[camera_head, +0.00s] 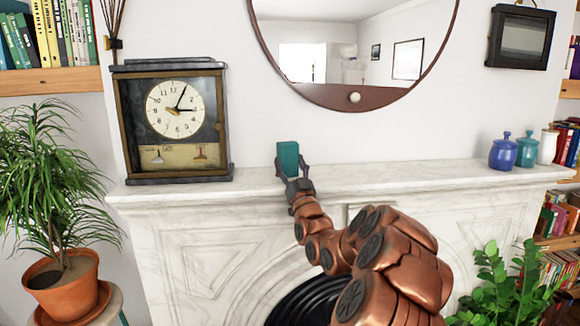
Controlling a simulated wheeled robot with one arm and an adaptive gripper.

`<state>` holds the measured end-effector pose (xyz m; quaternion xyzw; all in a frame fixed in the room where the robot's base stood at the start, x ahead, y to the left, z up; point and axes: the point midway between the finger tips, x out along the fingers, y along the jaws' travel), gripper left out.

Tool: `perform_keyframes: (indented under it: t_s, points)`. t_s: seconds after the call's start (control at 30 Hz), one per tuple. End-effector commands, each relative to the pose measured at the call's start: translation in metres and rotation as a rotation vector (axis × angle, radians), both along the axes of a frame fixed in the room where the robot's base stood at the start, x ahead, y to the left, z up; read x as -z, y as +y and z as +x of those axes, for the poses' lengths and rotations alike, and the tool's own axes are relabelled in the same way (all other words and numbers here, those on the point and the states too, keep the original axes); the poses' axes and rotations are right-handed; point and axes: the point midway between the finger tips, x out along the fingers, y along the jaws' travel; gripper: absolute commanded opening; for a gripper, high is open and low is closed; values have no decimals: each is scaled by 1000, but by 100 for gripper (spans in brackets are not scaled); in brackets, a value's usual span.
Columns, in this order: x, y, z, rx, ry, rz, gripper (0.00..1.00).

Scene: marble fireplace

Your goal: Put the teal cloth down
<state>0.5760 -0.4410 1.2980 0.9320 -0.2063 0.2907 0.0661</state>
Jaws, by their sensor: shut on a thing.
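The teal cloth (288,158) looks like a small upright block in the head view. My gripper (292,178) is shut on it, with a dark finger along each side. The cloth is held at the front part of the white marble mantel (390,180), between the clock and the jars. I cannot tell whether its lower end touches the mantel, because the gripper and wrist hide it.
A dark-framed clock (174,122) stands on the mantel at the left. Several lidded jars (503,152) stand at its right end. A round mirror (352,96) hangs above. The mantel top is clear on both sides of the cloth. A potted plant (62,284) stands at lower left.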

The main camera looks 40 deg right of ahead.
Motion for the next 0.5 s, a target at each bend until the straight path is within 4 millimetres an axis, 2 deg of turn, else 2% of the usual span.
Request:
perform_keyframes:
  t_s: [0.03,0.07,0.27,0.5]
  points:
    - [3,0,1,-1,5,4,6]
    - [3,0,1,-1,5,4,64]
    - [3,0,1,-1,5,4,85]
    - [3,0,1,-1,4,4,86]
